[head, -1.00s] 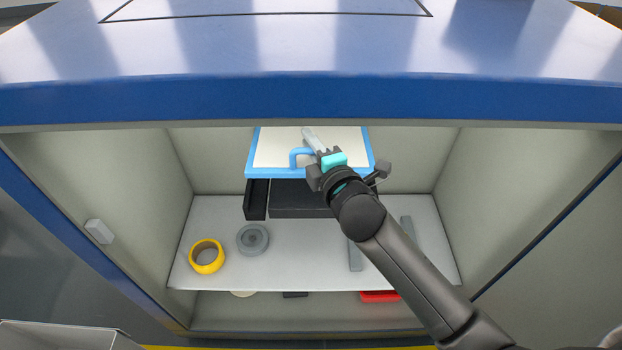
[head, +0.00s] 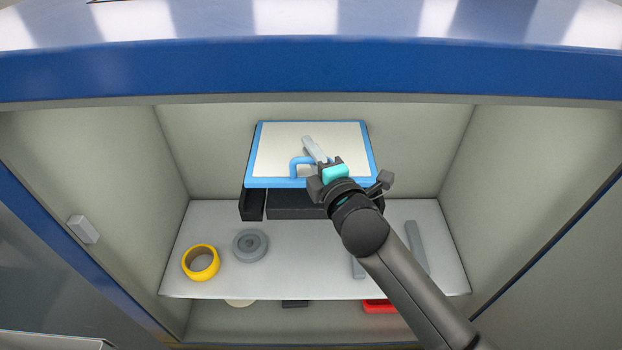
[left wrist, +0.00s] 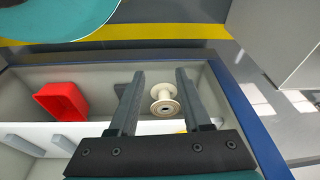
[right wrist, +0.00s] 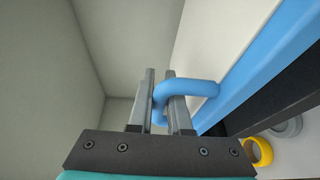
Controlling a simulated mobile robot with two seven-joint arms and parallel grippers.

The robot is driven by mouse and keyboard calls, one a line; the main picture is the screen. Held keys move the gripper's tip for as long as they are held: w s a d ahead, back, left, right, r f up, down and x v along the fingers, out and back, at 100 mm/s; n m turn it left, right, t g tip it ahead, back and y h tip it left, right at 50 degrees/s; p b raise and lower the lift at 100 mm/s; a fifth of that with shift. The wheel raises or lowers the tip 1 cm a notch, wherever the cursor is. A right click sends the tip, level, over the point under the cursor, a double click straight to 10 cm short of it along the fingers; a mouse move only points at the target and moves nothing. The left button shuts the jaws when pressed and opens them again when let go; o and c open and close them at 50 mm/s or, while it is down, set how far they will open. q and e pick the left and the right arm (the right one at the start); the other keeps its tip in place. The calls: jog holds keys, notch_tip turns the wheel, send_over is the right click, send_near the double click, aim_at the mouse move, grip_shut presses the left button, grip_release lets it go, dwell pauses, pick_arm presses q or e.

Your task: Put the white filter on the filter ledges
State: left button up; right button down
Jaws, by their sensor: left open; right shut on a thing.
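The white filter (head: 275,150) is a white panel in a blue frame with a blue handle at its front edge. It is inside the cabinet, above the shelf, over dark parts that look like the filter ledges (head: 252,205). Whether it touches them cannot be told. My right gripper (head: 317,160) is shut on the handle, which also shows between its fingers in the right wrist view (right wrist: 188,88). My left gripper (left wrist: 160,75) shows only in the left wrist view, open and empty, above the cabinet's lower compartment.
A black box (head: 300,207) sits under the filter. A yellow tape roll (head: 201,262) and a grey disc (head: 250,245) lie on the shelf (head: 220,220), with grey bars (head: 417,248) at right. Below are a red bin (left wrist: 62,100) and a cream spool (left wrist: 165,103).

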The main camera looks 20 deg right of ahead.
aim_at(311, 173)
jog(key=shift+f+b, duration=0.85)
jog(key=shift+f, duration=0.85)
notch_tip(311, 173, down, 2)
jog(key=shift+f+b, duration=0.15)
jog(key=shift+b, duration=0.6)
pick_arm(q)
notch_tip(311, 173, up, 8)
jog(key=w+t, duration=0.1)
jog(key=w, duration=0.1)
jog(key=shift+w+d+f, duration=0.15)
jog(key=shift+w, duration=0.05)
pick_arm(e)
jog(key=shift+f, duration=0.3)
jog(key=c, duration=0.9)
grip_release()
jog(key=shift+o, duration=0.2)
jog(key=shift+s, duration=0.1)
